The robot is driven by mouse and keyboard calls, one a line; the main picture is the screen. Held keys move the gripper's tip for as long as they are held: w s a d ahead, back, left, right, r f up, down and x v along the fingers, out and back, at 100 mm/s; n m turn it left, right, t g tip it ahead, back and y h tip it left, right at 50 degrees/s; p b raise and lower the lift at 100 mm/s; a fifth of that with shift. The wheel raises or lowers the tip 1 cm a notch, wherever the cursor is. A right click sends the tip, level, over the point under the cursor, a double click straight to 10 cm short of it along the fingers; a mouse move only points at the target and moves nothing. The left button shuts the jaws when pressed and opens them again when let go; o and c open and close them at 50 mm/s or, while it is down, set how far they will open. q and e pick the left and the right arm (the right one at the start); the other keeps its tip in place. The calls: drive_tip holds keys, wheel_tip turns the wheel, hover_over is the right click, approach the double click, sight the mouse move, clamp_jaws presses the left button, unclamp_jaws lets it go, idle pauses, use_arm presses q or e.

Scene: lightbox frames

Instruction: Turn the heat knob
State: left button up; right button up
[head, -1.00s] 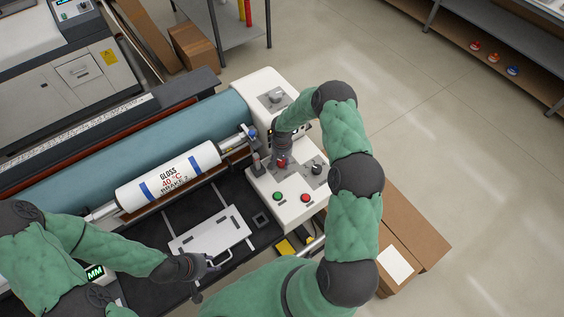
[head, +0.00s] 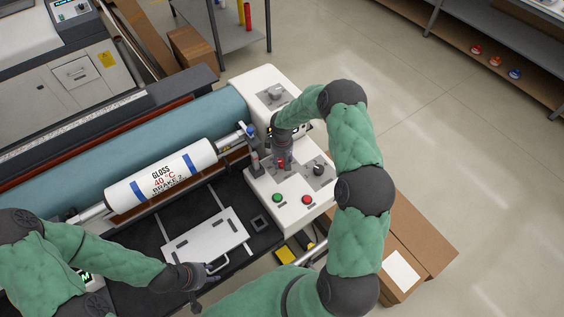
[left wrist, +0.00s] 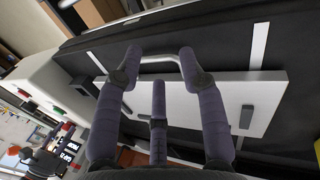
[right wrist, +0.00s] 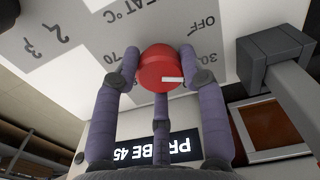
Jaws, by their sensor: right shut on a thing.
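The heat knob is a round red knob (head: 281,164) on the white control panel (head: 262,186); in the right wrist view it (right wrist: 163,68) has a white pointer line directed right, towards the 30 mark. "OFF", "70" and part of "HEAT °C" are printed around it. My right gripper (head: 283,153) is shut on the knob, with fingers on both sides in the right wrist view (right wrist: 160,65). My left gripper (head: 211,268) is open at the grey handle (left wrist: 158,59) of a white plate (left wrist: 225,100), its fingertips at the handle's ends.
A display (right wrist: 156,149) reads "PROBE 45". A black knob (head: 318,169), green button (head: 277,197) and red button (head: 307,200) are on the panel. A white roll (head: 160,176) reads "GLOSS 40 °C BRAKE 2". A grey post (right wrist: 275,75) stands close beside my right fingers.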

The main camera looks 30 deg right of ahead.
sight(282, 161)
idle(0.5)
drive_tip(key=o, duration=1.1)
drive_tip(key=shift+o, duration=0.2)
drive_tip(key=shift+r, duration=0.1)
wheel_tip(282, 161, up, 12)
use_arm(q)
drive_tip(key=shift+f, duration=0.1)
use_arm(e)
drive_tip(key=shift+f, duration=0.2)
